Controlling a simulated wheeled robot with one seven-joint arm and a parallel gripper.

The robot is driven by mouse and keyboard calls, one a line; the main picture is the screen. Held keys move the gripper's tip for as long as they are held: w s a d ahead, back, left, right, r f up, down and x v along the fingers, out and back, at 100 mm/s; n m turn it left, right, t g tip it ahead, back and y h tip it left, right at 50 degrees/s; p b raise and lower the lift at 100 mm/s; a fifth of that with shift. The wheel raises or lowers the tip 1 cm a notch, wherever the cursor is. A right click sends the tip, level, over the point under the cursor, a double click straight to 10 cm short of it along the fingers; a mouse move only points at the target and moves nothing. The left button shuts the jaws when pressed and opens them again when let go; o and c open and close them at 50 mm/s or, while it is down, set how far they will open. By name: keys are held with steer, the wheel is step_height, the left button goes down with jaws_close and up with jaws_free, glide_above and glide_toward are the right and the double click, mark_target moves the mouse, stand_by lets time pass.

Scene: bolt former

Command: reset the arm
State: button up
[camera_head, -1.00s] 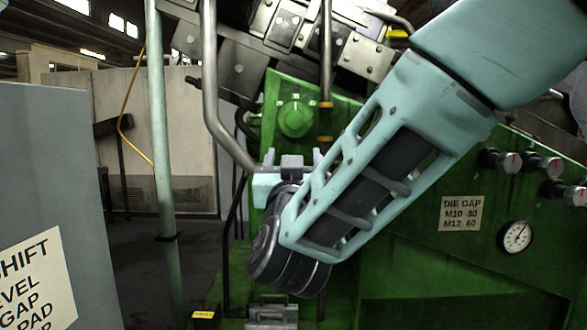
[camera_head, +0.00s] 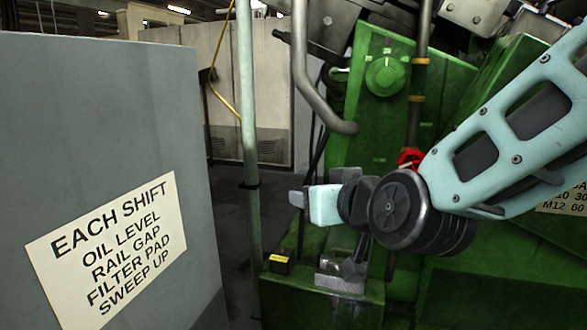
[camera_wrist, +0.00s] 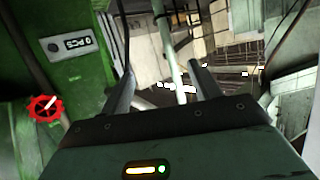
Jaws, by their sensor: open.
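My arm comes in from the right in the head view, and my gripper (camera_head: 298,197) points left in front of the green machine. In the wrist view my gripper (camera_wrist: 162,78) shows two grey fingers set wide apart with nothing between them. In the head view the fingers are small and partly hidden by the wrist. My gripper appears to touch nothing.
A grey cabinet with a checklist sign (camera_head: 115,250) fills the left. A pale green post (camera_head: 248,110) and a bent grey pipe (camera_head: 310,75) stand behind my gripper. A red handwheel (camera_wrist: 45,108) is at left in the wrist view. A metal block (camera_head: 342,275) sits below.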

steer(key=s+d+f+n+g+h, duration=0.1)
steer(key=s+d+f+g, duration=0.2)
steer(key=s, duration=0.5)
steer(key=s+d+f+n+g+h+p, duration=0.1)
steer(key=s+d+f+g+h, duration=0.1)
steer(key=s, duration=0.6)
steer(key=s+d+f+n+g+h+p, duration=0.1)
steer(key=s+d+f+n+g, duration=0.1)
steer(key=s+d+f+g, duration=0.2)
steer(key=s+f+g, duration=0.1)
steer(key=s+g, duration=0.2)
steer(key=g, duration=0.1)
steer(key=shift+s+f+h, duration=0.15)
steer(key=shift+s+h, duration=0.25)
